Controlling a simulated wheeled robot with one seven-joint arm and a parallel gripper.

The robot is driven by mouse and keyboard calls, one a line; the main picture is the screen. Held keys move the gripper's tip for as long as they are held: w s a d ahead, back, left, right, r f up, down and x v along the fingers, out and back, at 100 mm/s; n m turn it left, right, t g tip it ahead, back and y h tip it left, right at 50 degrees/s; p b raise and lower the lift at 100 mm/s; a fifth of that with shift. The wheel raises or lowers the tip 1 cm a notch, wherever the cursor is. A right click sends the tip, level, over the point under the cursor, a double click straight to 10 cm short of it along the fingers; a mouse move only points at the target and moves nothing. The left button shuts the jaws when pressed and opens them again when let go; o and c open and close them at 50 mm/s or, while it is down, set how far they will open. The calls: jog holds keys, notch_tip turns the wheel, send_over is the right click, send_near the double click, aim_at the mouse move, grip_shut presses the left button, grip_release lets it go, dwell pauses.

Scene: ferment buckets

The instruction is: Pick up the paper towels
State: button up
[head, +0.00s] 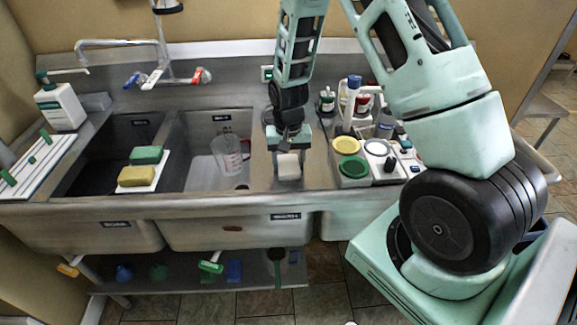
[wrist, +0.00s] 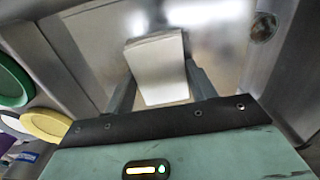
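The paper towels (head: 289,168) show as a small white block at the front of the steel counter, right of the middle basin. My gripper (head: 288,160) points down over them, with a finger along each side. In the wrist view the white block (wrist: 158,68) fills the space between the fingertips (wrist: 160,75), and the fingers look closed against its sides. I cannot tell whether the block still touches the steel beneath it.
A caddy with yellow, white and green lids (head: 355,167) and bottles stands close at right. At left are two basins, a clear jug (head: 228,154), sponges on a white board (head: 140,174) and a soap bottle (head: 60,105). The faucet (head: 150,75) stands behind.

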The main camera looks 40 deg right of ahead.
aim_at(289, 164)
jog(key=c, duration=0.4)
jog(key=shift+r, duration=0.1)
notch_tip(289, 164, up, 10)
jog(key=shift+f+b, duration=0.1)
jog(key=shift+b, duration=0.8)
